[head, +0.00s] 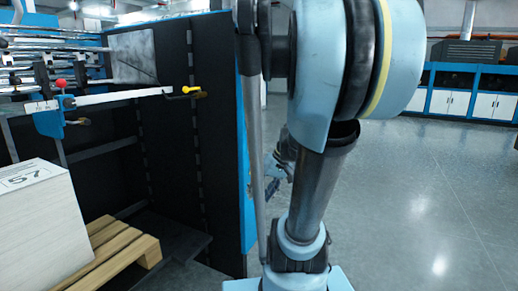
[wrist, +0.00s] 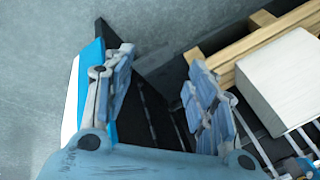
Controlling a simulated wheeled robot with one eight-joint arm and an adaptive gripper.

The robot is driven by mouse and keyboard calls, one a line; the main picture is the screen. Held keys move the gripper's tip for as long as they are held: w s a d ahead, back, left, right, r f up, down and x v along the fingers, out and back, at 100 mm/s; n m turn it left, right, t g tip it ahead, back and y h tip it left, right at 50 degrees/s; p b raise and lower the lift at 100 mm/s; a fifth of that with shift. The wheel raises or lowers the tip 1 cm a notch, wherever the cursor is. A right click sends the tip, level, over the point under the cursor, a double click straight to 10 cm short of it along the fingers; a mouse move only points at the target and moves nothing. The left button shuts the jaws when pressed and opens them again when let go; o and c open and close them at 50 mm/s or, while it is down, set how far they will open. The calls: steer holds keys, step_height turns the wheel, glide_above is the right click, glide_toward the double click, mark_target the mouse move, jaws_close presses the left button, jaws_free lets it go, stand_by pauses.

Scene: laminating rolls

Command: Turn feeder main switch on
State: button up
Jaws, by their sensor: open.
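The feeder (head: 165,150) stands at the left in the head view, with a dark inner side wall and a blue outer edge. I cannot make out its main switch in either view. My arm covers part of the head view beside the feeder's outer side. My gripper (wrist: 160,62) shows in the wrist view with its two fingers spread apart and nothing between them. The feeder's dark wall with a blue outer face (wrist: 92,65) lies behind and below the fingers. In the head view the gripper is mostly hidden behind my arm.
A white paper stack (head: 42,222) marked 57 sits on a wooden pallet (head: 125,248) inside the feeder. A yellow-handled lever (head: 190,90) and a red knob (head: 60,84) are on the feeder. Open grey floor (head: 430,200) lies right, with blue and white cabinets (head: 465,103) beyond.

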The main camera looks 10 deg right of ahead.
steer(key=w+d+r+n+t+y, duration=0.15)
steer(key=w+r+y, duration=0.25)
steer(key=w, duration=0.6)
steer(key=n+t+y, duration=0.6)
glide_toward(257, 145)
steer(key=x, duration=0.8)
steer(key=shift+w+a, duration=0.1)
steer(key=shift+a, duration=0.15)
